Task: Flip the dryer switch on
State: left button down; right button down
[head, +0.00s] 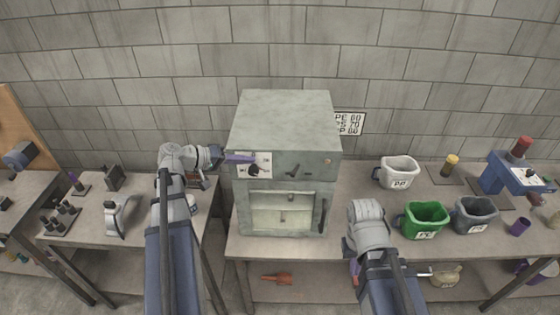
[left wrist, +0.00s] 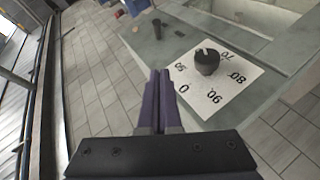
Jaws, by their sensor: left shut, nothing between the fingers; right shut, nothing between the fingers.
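The dryer (head: 285,120) is a grey-green box on the middle table. Its front panel has a dark dial (head: 255,171) on a white label and a small dark lever switch (head: 293,172) to its right. In the left wrist view the dial (left wrist: 207,62) stands on the numbered label, and a short dark stub (left wrist: 157,28), probably the switch, lies beyond it. My left gripper (head: 242,158), with purple fingers (left wrist: 158,95), is shut and empty in front of the panel's upper left, beside the dial. Contact cannot be told. My right forearm shows, but its fingers cannot be made out.
The dryer's windowed door (head: 285,213) is below the panel. To its right stand a white bin (head: 399,170), a green bin (head: 426,220) and a grey bin (head: 474,214). A blue machine (head: 505,175) is at the far right. A side table (head: 90,222) with small tools is left.

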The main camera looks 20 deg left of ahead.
aim_at(295, 170)
pick_arm(q)
jog(key=shift+r, duration=0.1)
jog(key=b+x, duration=0.1)
jog(key=x, duration=0.2)
jog(key=b+x, duration=0.2)
jog(key=x, duration=0.2)
jog(key=b+x, duration=0.1)
jog(key=x, duration=0.2)
jog(key=shift+w+d+f, duration=0.15)
jog(key=shift+f, duration=0.25)
jog(key=shift+s+d+f+b, duration=0.2)
jog(key=shift+d+f+b, duration=0.05)
jog(key=shift+d+b, duration=0.2)
jog(key=shift+s+d+f+b, duration=0.15)
jog(key=shift+d+f+b, duration=0.15)
jog(key=shift+d, duration=0.15)
jog(key=shift+d+f, duration=0.25)
jog(key=shift+d, duration=0.35)
